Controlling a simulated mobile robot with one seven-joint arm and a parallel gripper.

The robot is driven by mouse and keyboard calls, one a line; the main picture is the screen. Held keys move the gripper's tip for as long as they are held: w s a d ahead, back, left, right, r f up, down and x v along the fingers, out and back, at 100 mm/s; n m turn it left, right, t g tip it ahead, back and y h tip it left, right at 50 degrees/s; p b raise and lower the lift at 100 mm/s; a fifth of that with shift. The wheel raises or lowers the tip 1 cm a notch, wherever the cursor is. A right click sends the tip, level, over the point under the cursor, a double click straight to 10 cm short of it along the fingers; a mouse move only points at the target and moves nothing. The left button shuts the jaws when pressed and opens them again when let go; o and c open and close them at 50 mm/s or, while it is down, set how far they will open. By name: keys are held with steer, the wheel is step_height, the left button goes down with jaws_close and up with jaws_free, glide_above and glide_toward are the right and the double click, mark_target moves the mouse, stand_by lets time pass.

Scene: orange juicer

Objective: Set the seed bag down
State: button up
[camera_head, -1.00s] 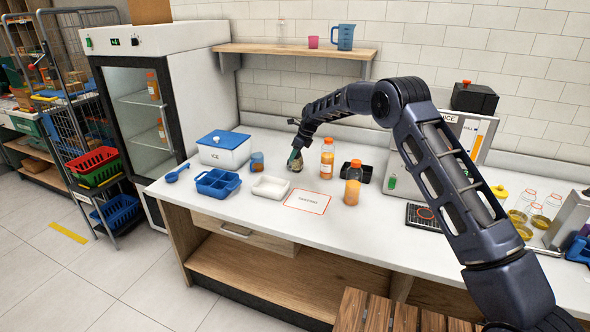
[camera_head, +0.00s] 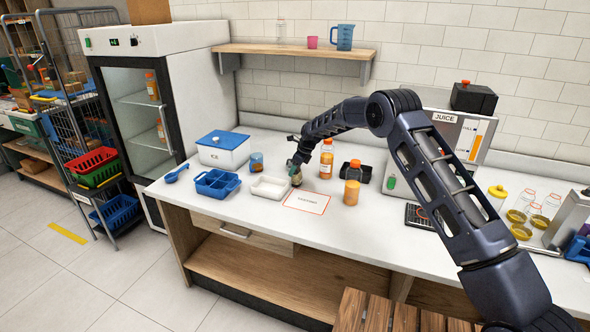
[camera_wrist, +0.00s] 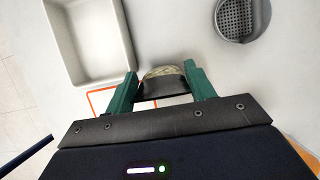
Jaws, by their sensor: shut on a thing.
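The seed bag (camera_wrist: 165,82) is a small pale, patterned pouch with a dark lower part, held between the green fingers of my gripper (camera_wrist: 160,73) in the wrist view. My gripper (camera_head: 294,163) is shut on it. In the head view the bag (camera_head: 296,178) is small and partly hidden by the fingers. It is low over the white counter (camera_head: 262,212), right of the white tray and behind the orange-outlined mat (camera_head: 308,203). I cannot tell whether it touches the counter.
The empty white tray (camera_head: 269,188) is just left of the bag. Orange bottles (camera_head: 326,160) and (camera_head: 352,185) and a black container (camera_head: 358,172) stand to the right. A round grey perforated thing (camera_wrist: 243,18) shows in the wrist view.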

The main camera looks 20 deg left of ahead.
steer(key=shift+f, duration=0.1)
steer(key=o, duration=1)
steer(key=v, duration=1.2)
